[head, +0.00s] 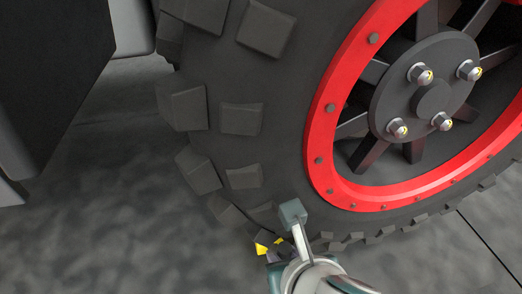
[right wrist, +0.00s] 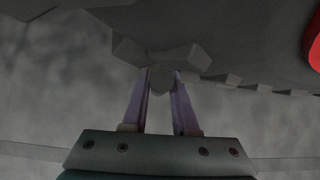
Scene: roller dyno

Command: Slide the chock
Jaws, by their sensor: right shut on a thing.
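The chock (head: 263,249), a small dark block with yellow patches, is on the floor at the foot of the large black tyre (head: 232,65). It is mostly hidden by the tread and my right arm. My right gripper (head: 272,246) reaches in from the bottom and is shut on the chock. In the right wrist view its two pale fingers (right wrist: 163,78) stand apart with a dim grey shape between the tips, right below the tread blocks. I cannot tell whether the chock touches the tyre. My left gripper is out of view.
The tyre carries a red rim (head: 322,140) with a dark bolted hub (head: 425,90). A dark panel (head: 50,75) stands at the upper left. The grey floor (head: 110,220) is clear left of the tyre; a thin dark seam crosses it at the lower right.

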